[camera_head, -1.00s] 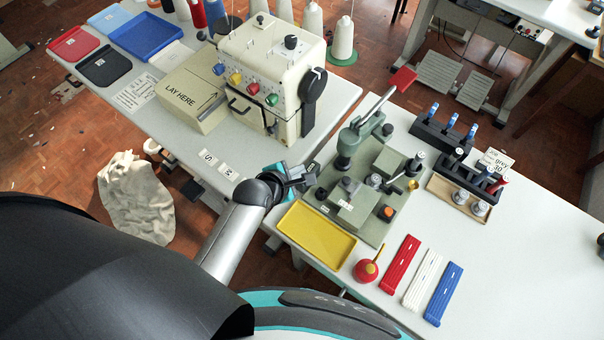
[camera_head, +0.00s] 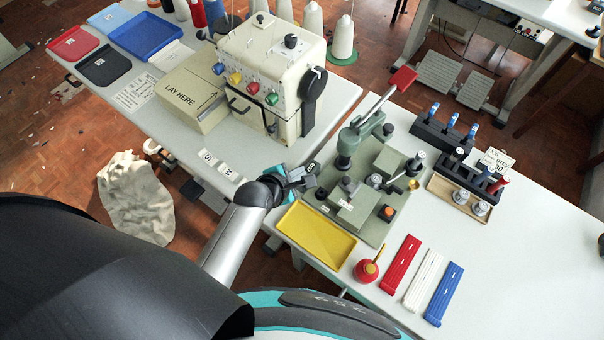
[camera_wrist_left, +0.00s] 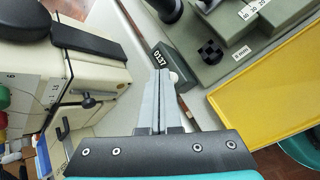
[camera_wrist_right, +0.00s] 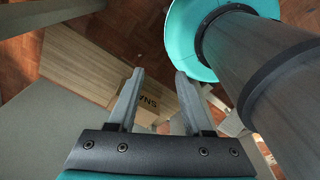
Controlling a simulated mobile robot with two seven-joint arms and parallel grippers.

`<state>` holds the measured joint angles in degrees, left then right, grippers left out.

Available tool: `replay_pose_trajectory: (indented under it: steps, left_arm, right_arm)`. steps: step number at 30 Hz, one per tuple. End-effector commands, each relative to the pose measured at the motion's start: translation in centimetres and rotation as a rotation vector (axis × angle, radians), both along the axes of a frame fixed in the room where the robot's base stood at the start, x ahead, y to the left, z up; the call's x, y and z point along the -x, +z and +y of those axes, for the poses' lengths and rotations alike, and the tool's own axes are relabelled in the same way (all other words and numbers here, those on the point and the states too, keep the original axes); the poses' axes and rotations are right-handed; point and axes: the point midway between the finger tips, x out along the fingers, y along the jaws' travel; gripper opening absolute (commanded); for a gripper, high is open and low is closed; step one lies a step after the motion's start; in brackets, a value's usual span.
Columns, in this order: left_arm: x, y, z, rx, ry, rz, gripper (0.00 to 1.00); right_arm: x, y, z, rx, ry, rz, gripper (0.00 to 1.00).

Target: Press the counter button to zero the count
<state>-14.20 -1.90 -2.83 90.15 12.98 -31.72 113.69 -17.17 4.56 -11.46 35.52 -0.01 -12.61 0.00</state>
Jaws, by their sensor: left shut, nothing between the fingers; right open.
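The counter is a small dark grey-green box (camera_wrist_left: 176,64) with a display reading 0137, just ahead of my left fingertips in the left wrist view. In the head view its display (camera_head: 313,167) shows at the left edge of the green machine. A pale round button (camera_wrist_left: 174,77) on the box is partly hidden by the fingers. My left gripper (camera_wrist_left: 161,73) is shut and empty, its tips over or beside the button; I cannot tell whether they touch. It also shows in the head view (camera_head: 304,180). My right gripper (camera_wrist_right: 158,75) is open and empty, away from the counter.
The green buttonhole machine (camera_head: 379,222) with its red-tipped lever and the yellow tray (camera_head: 316,235) lie close to my left gripper. The cream machine (camera_head: 262,70) stands on the neighbouring table. A wooden box (camera_wrist_right: 80,65) is below my right gripper.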

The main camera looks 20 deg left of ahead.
Motion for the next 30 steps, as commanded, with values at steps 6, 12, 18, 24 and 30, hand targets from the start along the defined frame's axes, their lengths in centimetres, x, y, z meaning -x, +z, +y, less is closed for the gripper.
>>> replay_pose_trajectory:
  steps: [6,12,18,24,30]
  left_arm:
    - [-0.02,-0.29,-0.01,0.0,0.0,0.0,0.0]
    - [-0.01,-0.55,-0.01,0.001,0.001,0.0,0.0]
    - [0.02,-0.69,0.01,0.0,0.001,0.002,0.0]
    - [0.05,-0.68,0.01,0.0,-0.001,0.002,0.0]
    - [0.08,-0.06,0.03,0.0,0.001,0.003,0.0]
  right_arm:
    - [0.0,-0.15,-0.01,0.0,0.0,0.0,0.5]
    - [0.01,-0.27,-0.02,0.0,0.0,0.0,0.5]
    - [0.01,-0.31,-0.02,0.0,0.0,0.0,0.5]
    - [0.02,-0.28,-0.02,0.0,0.0,0.0,0.5]
    - [0.02,0.49,-0.03,0.0,0.0,0.0,0.5]
